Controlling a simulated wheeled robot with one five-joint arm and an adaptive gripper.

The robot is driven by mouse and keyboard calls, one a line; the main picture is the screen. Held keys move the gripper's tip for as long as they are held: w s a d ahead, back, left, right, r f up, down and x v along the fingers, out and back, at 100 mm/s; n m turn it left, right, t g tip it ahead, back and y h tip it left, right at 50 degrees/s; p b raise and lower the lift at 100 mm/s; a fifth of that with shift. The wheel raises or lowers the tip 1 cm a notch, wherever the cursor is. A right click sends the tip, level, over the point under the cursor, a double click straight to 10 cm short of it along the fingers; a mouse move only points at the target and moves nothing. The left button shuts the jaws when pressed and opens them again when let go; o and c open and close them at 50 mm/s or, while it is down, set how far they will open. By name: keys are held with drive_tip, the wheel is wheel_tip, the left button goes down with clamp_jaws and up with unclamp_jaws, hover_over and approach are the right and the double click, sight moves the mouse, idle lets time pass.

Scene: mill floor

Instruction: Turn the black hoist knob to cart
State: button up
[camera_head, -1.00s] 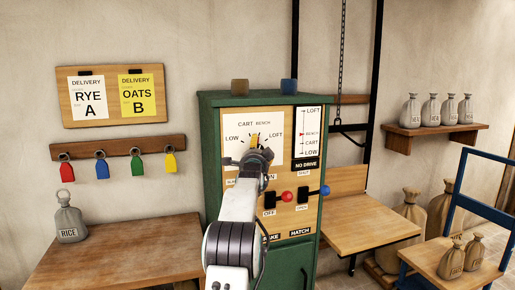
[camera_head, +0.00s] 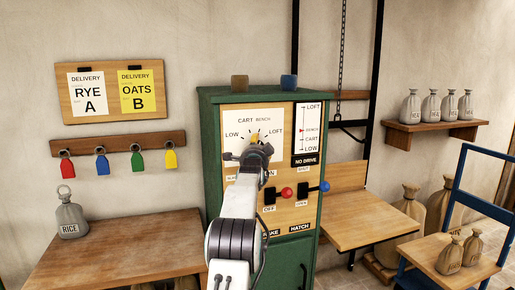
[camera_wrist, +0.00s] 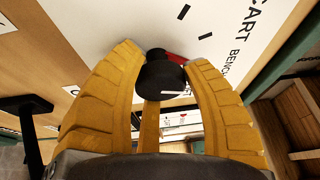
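The black hoist knob (camera_wrist: 162,76) stands out from the white dial plate (camera_wrist: 215,22). A white line shows on its face, and a bit of red shows behind it. My gripper (camera_wrist: 163,66) has one yellow finger on each side of the knob, and both appear to touch it. In the head view my gripper (camera_head: 256,143) is at the dial and hides the knob. The dial plate reads LOW, CART, BENCH and LOFT. The red marker on the narrow height scale (camera_head: 308,130) is beside BENCH.
Below the dial, the green cabinet (camera_head: 211,150) carries a red-knobbed lever (camera_head: 286,193) and a blue-knobbed lever (camera_head: 323,187). A wooden bench (camera_head: 130,245) stands left, with a RICE sack (camera_head: 71,218). A hoist platform (camera_head: 370,225) and blue cart (camera_head: 455,185) are to the right.

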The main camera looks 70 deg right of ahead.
drive_tip(key=c, duration=0.6)
drive_tip(key=shift+f+b, duration=0.25)
drive_tip(key=shift+b, duration=0.2)
drive_tip(key=shift+r+n+b, duration=0.15)
drive_tip(key=shift+n+b, duration=0.35)
drive_tip(key=shift+n, duration=0.1)
drive_tip(key=o, duration=1.2)
drive_tip(key=shift+r, duration=0.1)
drive_tip(key=shift+a, duration=0.2)
drive_tip(key=v, duration=1.1)
drive_tip(key=shift+a+f, duration=0.3)
drive_tip(key=shift+f, duration=0.05)
drive_tip(key=shift+s, duration=0.1)
